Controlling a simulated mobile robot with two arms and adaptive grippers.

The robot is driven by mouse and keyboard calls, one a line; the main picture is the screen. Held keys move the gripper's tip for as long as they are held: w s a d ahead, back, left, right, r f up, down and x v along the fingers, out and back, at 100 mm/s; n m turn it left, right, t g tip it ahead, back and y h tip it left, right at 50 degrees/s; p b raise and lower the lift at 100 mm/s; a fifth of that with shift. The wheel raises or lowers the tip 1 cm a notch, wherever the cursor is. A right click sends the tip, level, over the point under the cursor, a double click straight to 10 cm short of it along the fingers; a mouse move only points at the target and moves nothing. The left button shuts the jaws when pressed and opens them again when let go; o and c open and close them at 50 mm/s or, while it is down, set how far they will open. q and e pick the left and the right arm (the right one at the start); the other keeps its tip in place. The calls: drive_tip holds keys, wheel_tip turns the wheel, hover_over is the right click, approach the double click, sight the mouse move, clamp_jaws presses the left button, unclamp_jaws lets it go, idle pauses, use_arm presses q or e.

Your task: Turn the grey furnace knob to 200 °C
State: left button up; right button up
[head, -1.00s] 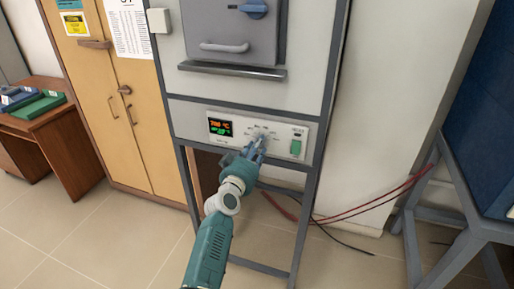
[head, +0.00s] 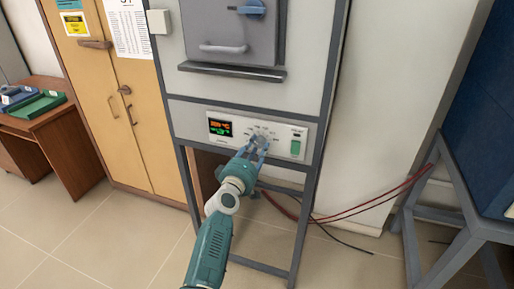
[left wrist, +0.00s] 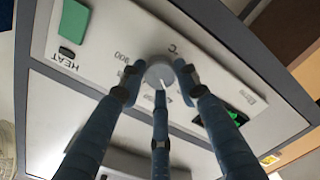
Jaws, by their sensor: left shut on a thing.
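The grey furnace has a white control panel (head: 280,128) with a digital display (head: 220,128) at its left; the orange line shows a number in °C too small to read surely. My left gripper (head: 259,146) reaches the panel from below. In the left wrist view its three fingers (left wrist: 160,85) are closed around the round grey knob (left wrist: 159,70). A pale pointer line shows on the knob, towards the lower side of that picture. Printed numbers ring the knob, partly hidden by the fingers. My right gripper is not in view.
A green HEAT switch (head: 295,147) sits right of the knob, also seen in the left wrist view (left wrist: 74,20). The furnace door (head: 230,35) and ledge are above. Cables (head: 350,213) lie at the right, beside a blue unit's stand. A wooden cabinet (head: 115,110) stands left.

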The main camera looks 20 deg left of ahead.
use_arm(q)
drive_tip(key=shift+a+r+n, duration=0.15)
drive_tip(key=shift+r+n, duration=0.05)
drive_tip(key=shift+n, duration=0.95)
drive_tip(key=shift+a+r+n, duration=0.15)
drive_tip(key=shift+r+n, duration=0.05)
drive_tip(key=shift+n, duration=0.95)
drive_tip(key=o, duration=1)
drive_tip(key=shift+c, duration=0.2)
drive_tip(key=shift+o, duration=0.9)
drive_tip(key=shift+f, duration=0.3)
drive_tip(key=shift+d, duration=0.15)
